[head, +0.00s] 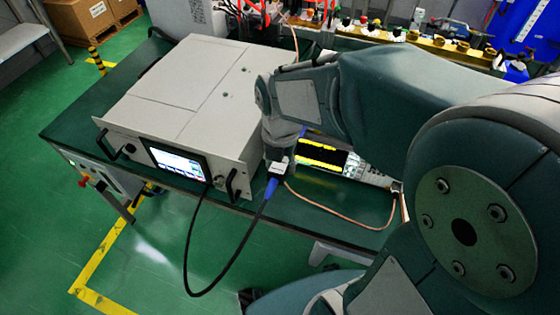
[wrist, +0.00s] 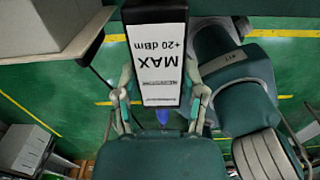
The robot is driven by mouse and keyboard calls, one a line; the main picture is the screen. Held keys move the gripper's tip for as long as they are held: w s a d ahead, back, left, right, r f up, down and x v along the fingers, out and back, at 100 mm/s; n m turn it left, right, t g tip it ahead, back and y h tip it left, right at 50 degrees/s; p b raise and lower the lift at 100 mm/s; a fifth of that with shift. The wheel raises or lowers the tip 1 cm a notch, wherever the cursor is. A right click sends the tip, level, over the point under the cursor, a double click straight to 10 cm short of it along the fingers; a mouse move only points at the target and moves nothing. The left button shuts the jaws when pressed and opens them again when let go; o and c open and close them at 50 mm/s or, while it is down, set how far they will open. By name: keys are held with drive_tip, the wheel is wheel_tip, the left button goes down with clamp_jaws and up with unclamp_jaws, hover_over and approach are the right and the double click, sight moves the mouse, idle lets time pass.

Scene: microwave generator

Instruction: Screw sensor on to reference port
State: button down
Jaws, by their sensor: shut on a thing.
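The sensor (wrist: 160,60) is a dark block with a white label reading "MAX +20 dBm". In the wrist view my gripper (wrist: 160,97) is shut on it, with one finger on each side. In the head view the sensor (head: 279,167) shows small below my wrist, just right of the generator's front. A blue cable end (head: 270,187) hangs under it. The grey microwave generator (head: 190,90) stands on the bench with its lit screen (head: 178,162) facing front. I cannot make out the reference port.
A black cable (head: 190,250) loops from the generator's front to the sensor, past the bench edge. An instrument with a yellow-and-black display (head: 322,154) sits right of the generator, partly behind my arm. A copper-coloured cable (head: 335,212) curves before it. The green bench top (head: 75,125) is clear at left.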

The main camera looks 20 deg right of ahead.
drive_tip(key=shift+w+d, duration=0.95)
drive_tip(key=shift+d, duration=0.1)
drive_tip(key=shift+w+d, duration=0.35)
drive_tip(key=shift+w, duration=0.3)
drive_tip(key=shift+w+d, duration=0.35)
drive_tip(key=shift+w, duration=0.25)
drive_tip(key=shift+w+d, duration=0.2)
drive_tip(key=shift+r, duration=0.1)
drive_tip(key=shift+w+d, duration=0.75)
drive_tip(key=shift+w, duration=0.15)
drive_tip(key=shift+c, duration=0.4)
unclamp_jaws()
